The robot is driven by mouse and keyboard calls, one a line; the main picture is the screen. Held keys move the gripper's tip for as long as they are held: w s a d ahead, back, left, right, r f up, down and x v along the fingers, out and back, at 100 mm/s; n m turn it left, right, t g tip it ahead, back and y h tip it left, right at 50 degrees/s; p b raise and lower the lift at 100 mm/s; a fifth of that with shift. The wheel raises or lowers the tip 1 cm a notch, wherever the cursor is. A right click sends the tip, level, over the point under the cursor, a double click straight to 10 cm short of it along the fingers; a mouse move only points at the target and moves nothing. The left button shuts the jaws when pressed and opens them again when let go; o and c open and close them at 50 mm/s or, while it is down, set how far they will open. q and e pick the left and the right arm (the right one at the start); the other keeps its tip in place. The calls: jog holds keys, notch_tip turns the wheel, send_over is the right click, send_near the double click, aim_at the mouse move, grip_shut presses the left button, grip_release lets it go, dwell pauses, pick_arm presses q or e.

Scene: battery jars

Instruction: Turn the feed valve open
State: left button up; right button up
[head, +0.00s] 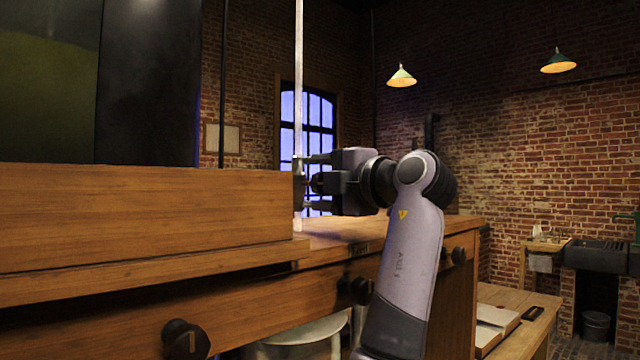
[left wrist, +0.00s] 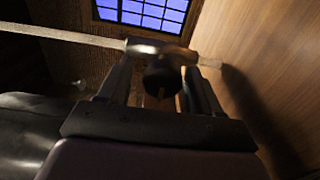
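A dark round knob (head: 316,183), which looks like the feed valve, sits at a thin pale vertical pipe (head: 298,90) by the end of the wooden cabinet. In the left wrist view the dark knob (left wrist: 162,78) shows between my fingers, with the pipe (left wrist: 60,36) crossing just beyond. My left gripper (head: 306,184) points left at the pipe, one finger above the knob and one below. The fingers (left wrist: 162,80) stand apart, with what looks like a gap on each side of the knob. Its marking is not readable. My right gripper is out of view.
The long wooden cabinet (head: 140,215) fills the left, close to my fingertips. A lower wooden bench (head: 520,308) with papers and a dark sink (head: 595,256) lie at the right.

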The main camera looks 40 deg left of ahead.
pick_arm(q)
jog(key=shift+f, duration=0.1)
jog(key=shift+d, duration=0.25)
jog(key=d, duration=0.2)
jog(key=d+b, duration=0.1)
jog(key=d, duration=0.3)
jog(key=shift+s+d, duration=0.3)
jog(key=shift+d, duration=0.05)
